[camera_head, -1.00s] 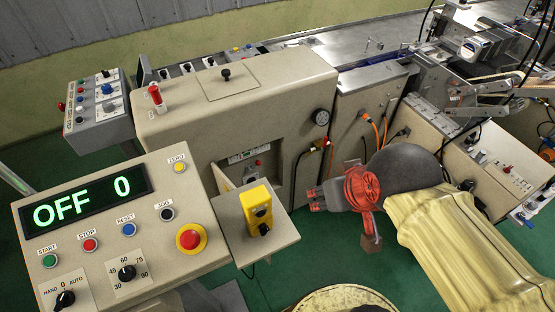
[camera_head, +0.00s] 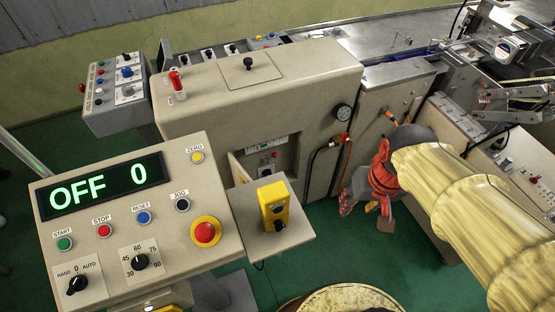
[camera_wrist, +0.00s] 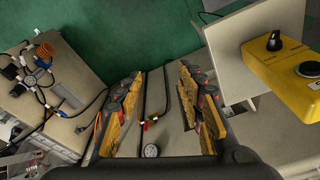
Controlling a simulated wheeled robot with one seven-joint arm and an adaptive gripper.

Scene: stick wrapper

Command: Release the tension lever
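No part in view is labelled as the tension lever. A red-handled upright lever (camera_head: 177,84) stands on the left top of the beige machine (camera_head: 255,95), and it may be the one; I cannot tell. My gripper (camera_head: 364,210) is in front of the machine's right part, well to the right of that lever and apart from it. In the wrist view my gripper's two padded fingers (camera_wrist: 159,75) are spread wide with nothing between them. A round gauge (camera_wrist: 151,151) and a hose with red and yellow fittings show beyond them.
The control panel (camera_head: 130,230) reads OFF 0. A yellow switch box (camera_head: 272,205) sits on a shelf between panel and gripper; it also shows in the wrist view (camera_wrist: 280,65). Orange and black hoses run along the machine. A round drum-like top (camera_head: 340,299) is at the bottom. Green floor lies between.

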